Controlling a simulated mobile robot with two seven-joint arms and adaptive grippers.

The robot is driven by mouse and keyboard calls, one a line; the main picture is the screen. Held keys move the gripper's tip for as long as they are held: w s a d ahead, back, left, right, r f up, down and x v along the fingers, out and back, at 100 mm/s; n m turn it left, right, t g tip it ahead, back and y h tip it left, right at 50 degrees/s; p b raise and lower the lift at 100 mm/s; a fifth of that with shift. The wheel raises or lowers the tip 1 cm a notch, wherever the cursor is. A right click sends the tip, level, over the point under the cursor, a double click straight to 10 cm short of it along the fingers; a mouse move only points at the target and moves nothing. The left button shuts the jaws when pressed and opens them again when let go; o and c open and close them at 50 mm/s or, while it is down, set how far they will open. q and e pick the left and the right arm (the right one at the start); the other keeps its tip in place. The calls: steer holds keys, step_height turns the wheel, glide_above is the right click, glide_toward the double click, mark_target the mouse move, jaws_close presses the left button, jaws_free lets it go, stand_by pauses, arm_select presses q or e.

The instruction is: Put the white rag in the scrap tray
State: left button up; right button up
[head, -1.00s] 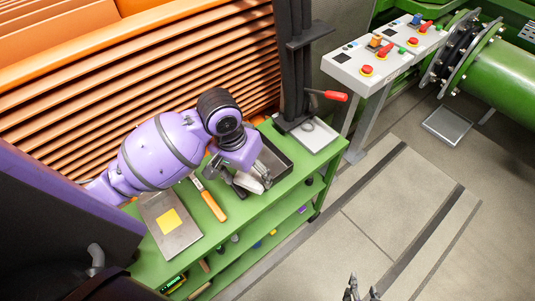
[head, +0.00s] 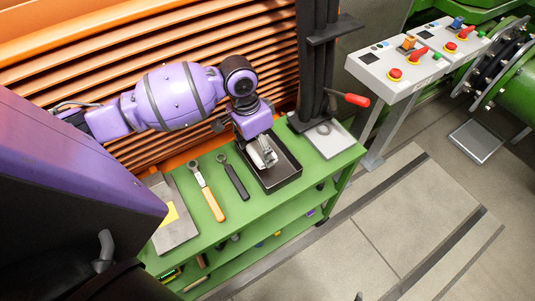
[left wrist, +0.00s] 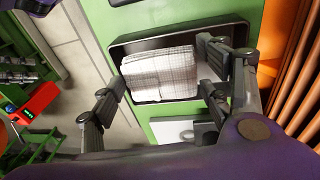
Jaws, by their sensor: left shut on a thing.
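My left gripper (head: 262,158) is shut on the white rag (head: 265,150), over the black tray (head: 285,181) on the green bench. In the left wrist view the rag (left wrist: 160,72), white with a fine grid pattern, lies between the spread fingers (left wrist: 160,85) and inside the outline of the black tray (left wrist: 180,40). I cannot tell whether the rag touches the tray's floor. Only a tiny dark tip of what seems my right gripper (head: 358,296) shows at the bottom edge.
On the green bench (head: 235,222) lie an orange-handled tool (head: 212,200), a dark-handled wrench (head: 233,178) and a grey plate (head: 178,230) with a yellow patch. A pale tray (head: 335,140) with a ring stands right of the black tray, near a dark post with a red-ended lever (head: 355,99).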

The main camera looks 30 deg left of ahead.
arm_select(q)
steer(key=w+f, duration=0.1)
steer(key=f, duration=0.1)
steer(key=w+f, duration=0.2)
steer(key=shift+w+d+f+b, duration=0.2)
steer(key=shift+f+b, duration=0.1)
steer(key=shift+f, duration=0.1)
steer(key=shift+w+f, duration=0.15)
steer(key=shift+f, duration=1.45)
steer(key=shift+f, duration=0.15)
steer(key=o, duration=1.1)
steer(key=r, duration=0.4)
steer(key=a+r, duration=0.1)
steer(key=r, duration=0.3)
steer(key=a+r, duration=0.1)
steer(key=r, duration=0.3)
steer(key=shift+r+p, duration=0.1)
steer(key=shift+p, duration=0.2)
